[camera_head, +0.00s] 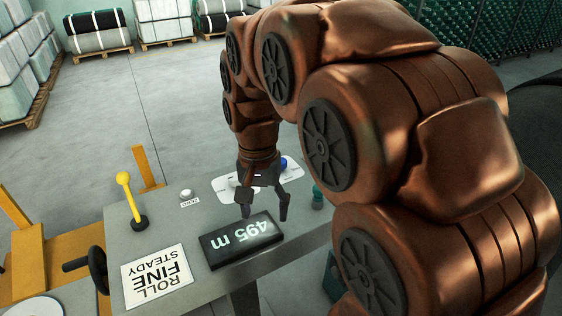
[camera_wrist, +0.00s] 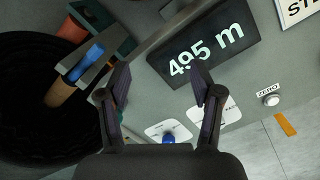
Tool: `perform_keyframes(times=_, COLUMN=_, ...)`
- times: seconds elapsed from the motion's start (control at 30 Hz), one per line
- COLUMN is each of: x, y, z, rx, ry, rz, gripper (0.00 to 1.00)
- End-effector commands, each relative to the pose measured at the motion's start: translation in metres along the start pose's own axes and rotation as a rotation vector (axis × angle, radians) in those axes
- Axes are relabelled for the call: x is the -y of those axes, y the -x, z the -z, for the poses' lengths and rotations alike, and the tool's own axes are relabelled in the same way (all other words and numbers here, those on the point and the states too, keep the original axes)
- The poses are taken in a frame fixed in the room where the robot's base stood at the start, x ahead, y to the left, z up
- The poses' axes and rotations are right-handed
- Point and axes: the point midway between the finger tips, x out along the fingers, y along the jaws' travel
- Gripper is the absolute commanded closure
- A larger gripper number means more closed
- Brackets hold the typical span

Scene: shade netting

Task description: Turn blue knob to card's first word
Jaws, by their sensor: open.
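The blue knob (camera_wrist: 168,138) sits on a white dial plate (camera_wrist: 156,130) in the wrist view, close to the gripper's palm. In the head view the blue knob (camera_head: 287,163) shows just right of the wrist, partly hidden. Its dial lettering is too small to read. The card (camera_head: 160,277) lies upside down at the left of the grey console and reads ROLL, FINE, STEADY; a corner with "ST" (camera_wrist: 298,10) shows in the wrist view. My gripper (camera_head: 264,214) is open and empty, pointing down over the console beside the display; its fingers also show in the wrist view (camera_wrist: 160,78).
A black display (camera_head: 241,239) reads "495 m". A second white plate (camera_wrist: 229,111) is partly behind a finger. A white ZERO button (camera_head: 186,193) and a yellow lever (camera_head: 130,198) stand on the console. A dark round bin (camera_wrist: 30,115) lies beside it.

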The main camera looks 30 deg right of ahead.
Motion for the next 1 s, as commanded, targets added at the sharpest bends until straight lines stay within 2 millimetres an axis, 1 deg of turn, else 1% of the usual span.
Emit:
perform_keyframes(times=0.03, x=0.004, y=0.001, z=0.018, rx=-0.002, ry=-0.069, rz=0.003, gripper=0.35)
perform_keyframes(times=0.17, x=0.013, y=0.009, z=0.060, rx=-0.011, ry=-0.254, rz=0.014, gripper=0.35)
perform_keyframes(times=0.2, x=0.015, y=0.011, z=0.073, rx=-0.014, ry=-0.311, rz=0.017, gripper=0.35)
perform_keyframes(times=0.33, x=0.020, y=0.016, z=0.116, rx=-0.022, ry=-0.491, rz=0.030, gripper=0.35)
perform_keyframes(times=0.57, x=0.021, y=0.017, z=0.191, rx=-0.034, ry=-0.804, rz=0.057, gripper=0.35)
perform_keyframes(times=0.6, x=0.021, y=0.015, z=0.203, rx=-0.033, ry=-0.857, rz=0.059, gripper=0.35)
perform_keyframes(times=0.7, x=0.018, y=0.013, z=0.231, rx=-0.033, ry=-0.984, rz=0.070, gripper=0.35)
perform_keyframes(times=0.8, x=0.015, y=0.011, z=0.256, rx=-0.036, ry=-1.093, rz=0.084, gripper=0.35)
perform_keyframes(times=0.9, x=0.012, y=0.007, z=0.275, rx=-0.035, ry=-1.178, rz=0.093, gripper=0.35)
perform_keyframes(times=1.0, x=0.009, y=0.005, z=0.285, rx=-0.034, ry=-1.234, rz=0.098, gripper=0.35)
